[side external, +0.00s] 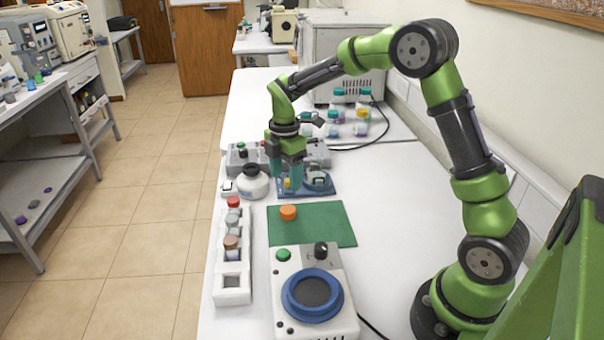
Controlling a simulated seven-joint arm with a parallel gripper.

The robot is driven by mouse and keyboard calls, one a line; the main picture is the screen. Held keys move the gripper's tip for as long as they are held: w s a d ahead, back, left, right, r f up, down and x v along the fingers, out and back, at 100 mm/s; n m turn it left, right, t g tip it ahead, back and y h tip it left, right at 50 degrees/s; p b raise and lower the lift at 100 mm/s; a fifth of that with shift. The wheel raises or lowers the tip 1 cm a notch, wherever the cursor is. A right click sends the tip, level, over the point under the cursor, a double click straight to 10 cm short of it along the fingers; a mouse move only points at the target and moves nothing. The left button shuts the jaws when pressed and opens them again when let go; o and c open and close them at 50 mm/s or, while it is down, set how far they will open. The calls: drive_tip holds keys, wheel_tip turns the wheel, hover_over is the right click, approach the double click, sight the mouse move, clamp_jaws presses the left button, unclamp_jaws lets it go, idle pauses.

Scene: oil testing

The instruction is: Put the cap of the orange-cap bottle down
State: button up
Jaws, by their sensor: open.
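The orange cap (288,212) lies on the green mat (325,222), near its upper left part. My gripper (287,180) is open, pointing down over the blue fixture (321,189) behind the mat. It is apart from the cap. A small yellow object (288,183) shows between or just behind my fingertips; I cannot tell whether it touches them. An uncapped bottle cannot be made out for certain; the fingers hide part of the fixture.
A white rack (232,282) with several capped bottles stands left of the mat. A white device with a blue ring (311,295) stands in front. A white round flask (252,183) is close left of my gripper. Several bottles (338,112) stand behind. The table right of the mat is clear.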

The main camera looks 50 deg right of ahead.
drive_tip(key=s+a+r+m+t, duration=0.35)
drive_tip(key=s+r+m, duration=0.5)
drive_tip(key=r, duration=0.35)
drive_tip(key=s+a+m+t+y, duration=0.1)
drive_tip(key=s+a+m+t, duration=0.1)
drive_tip(key=s+m, duration=0.3)
drive_tip(key=s+a+r+m+t+y, duration=0.1)
drive_tip(key=s+a+m, duration=0.1)
drive_tip(key=s+m, duration=0.4)
drive_tip(key=shift+s+a+r+t, duration=0.2)
drive_tip(key=shift+s+a+t, duration=0.15)
drive_tip(key=shift+s, duration=0.85)
